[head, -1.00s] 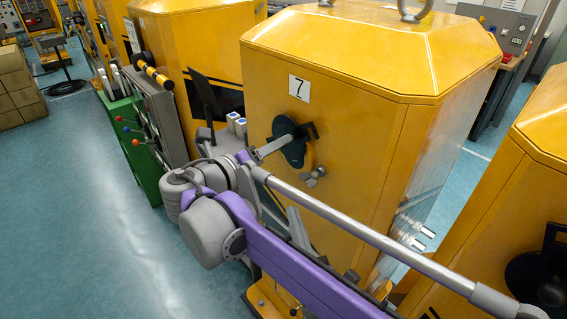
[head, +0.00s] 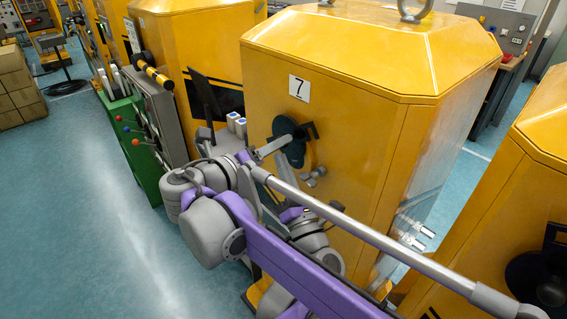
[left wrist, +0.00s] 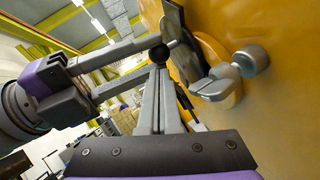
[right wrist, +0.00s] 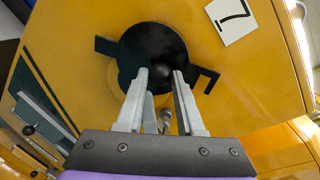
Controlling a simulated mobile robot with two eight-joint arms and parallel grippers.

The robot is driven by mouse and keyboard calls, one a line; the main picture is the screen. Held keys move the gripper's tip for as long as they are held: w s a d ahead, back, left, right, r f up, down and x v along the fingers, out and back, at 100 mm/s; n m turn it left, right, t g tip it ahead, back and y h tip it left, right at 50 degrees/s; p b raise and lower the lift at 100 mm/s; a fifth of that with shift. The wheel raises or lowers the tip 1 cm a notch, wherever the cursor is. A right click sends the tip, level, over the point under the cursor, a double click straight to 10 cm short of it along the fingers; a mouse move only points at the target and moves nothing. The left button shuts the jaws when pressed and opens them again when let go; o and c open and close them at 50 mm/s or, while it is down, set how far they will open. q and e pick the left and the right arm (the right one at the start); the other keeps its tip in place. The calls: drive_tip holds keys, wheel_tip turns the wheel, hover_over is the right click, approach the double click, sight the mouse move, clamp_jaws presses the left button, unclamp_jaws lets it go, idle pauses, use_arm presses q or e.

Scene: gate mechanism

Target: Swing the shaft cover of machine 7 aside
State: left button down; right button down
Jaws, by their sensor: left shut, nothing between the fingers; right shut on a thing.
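The shaft cover is a dark round plate (head: 287,140) on the front of yellow machine 7 (head: 350,130), with a ball knob (right wrist: 161,72) at its middle. My right gripper (head: 262,151) is shut on the knob; its fingers flank it in the right wrist view (right wrist: 161,76). My left gripper (head: 291,153) is shut and empty. It comes from below, its fingertips (left wrist: 160,73) close under the knob and the right fingers; contact cannot be told. A yellow rounded part (left wrist: 215,58) shows behind the plate. A grey winged clamp (left wrist: 228,76) sits beside it, also in the head view (head: 314,176).
A number 7 plate (right wrist: 231,18) is above the cover. A black hooked bracket (right wrist: 207,79) stands by the disc. A green cabinet with levers (head: 133,140) is to the left; another yellow machine (head: 530,190) is at the right. Open floor lies left.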

use_arm(q)
drive_tip(key=shift+w+r, duration=0.1)
drive_tip(key=shift+r, duration=0.1)
